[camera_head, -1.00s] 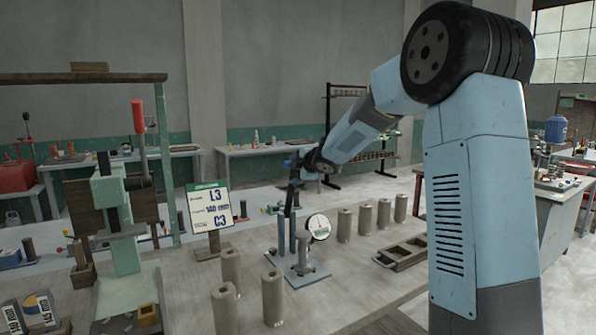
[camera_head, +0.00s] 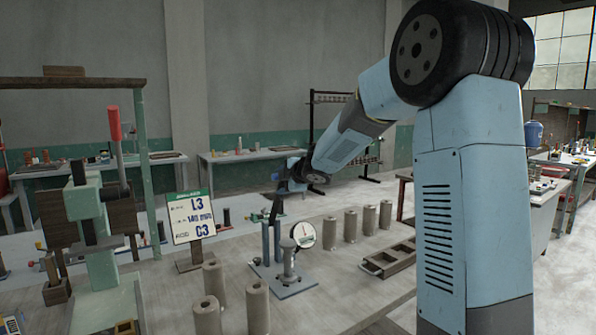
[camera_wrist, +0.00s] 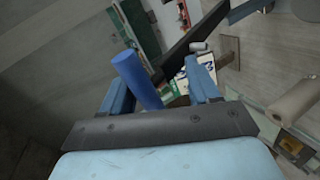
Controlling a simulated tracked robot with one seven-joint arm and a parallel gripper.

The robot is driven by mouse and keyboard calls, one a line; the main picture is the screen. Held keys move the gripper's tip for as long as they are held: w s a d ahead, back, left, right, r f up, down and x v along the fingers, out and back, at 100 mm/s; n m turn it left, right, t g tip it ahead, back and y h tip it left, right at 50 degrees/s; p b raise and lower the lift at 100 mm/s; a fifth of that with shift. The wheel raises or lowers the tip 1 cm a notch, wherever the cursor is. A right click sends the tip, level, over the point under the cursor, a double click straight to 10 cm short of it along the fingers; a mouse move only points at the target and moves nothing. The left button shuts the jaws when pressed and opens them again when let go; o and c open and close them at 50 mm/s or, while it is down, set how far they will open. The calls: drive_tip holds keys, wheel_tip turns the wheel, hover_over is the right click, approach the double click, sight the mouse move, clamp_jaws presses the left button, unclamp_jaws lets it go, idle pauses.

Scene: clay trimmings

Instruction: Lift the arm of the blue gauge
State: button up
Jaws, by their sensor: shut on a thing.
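The blue gauge (camera_head: 268,280) stands on the bench, with a blue-grey base, two upright blue posts (camera_head: 266,245) and a round white dial (camera_head: 304,235). Its dark arm (camera_head: 274,212) slants steeply upward above the posts. My gripper (camera_head: 280,191) is at the upper end of this arm, small and dark in the head view. The exact contact is partly hidden.
Several clay cylinders (camera_head: 350,226) stand behind and to the right of the gauge, and others (camera_head: 257,306) in front. A wooden tray (camera_head: 388,258) lies at right. A sign (camera_head: 191,217) and a green press (camera_head: 88,205) stand at left.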

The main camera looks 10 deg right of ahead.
drive_tip(key=r+v, duration=0.1)
drive_tip(key=v, duration=1)
drive_tip(key=shift+r, duration=0.25)
drive_tip(key=shift+w, duration=0.1)
drive_tip(key=s+d+r+m+h, duration=0.1)
drive_tip(key=s+d+m+h, duration=0.3)
drive_tip(key=s+m, duration=0.35)
drive_tip(key=s+d+r+m+h, duration=0.1)
drive_tip(key=s+d+m+h, duration=0.4)
drive_tip(key=s, duration=0.4)
drive_tip(key=s+a+f+m+g+y, duration=0.1)
drive_tip(key=s+f+m+g, duration=0.1)
drive_tip(key=s, duration=0.5)
drive_tip(key=s+a+f+m+g+y, duration=0.1)
drive_tip(key=s+a+f+m+g, duration=0.1)
drive_tip(key=s, duration=0.5)
drive_tip(key=s+a+f+m+g+y, duration=0.2)
drive_tip(key=s+f+m, duration=0.1)
drive_tip(key=s+f, duration=0.3)
drive_tip(key=shift+s+a+g, duration=0.25)
drive_tip(key=shift+s+g, duration=0.15)
drive_tip(key=shift+s, duration=0.3)
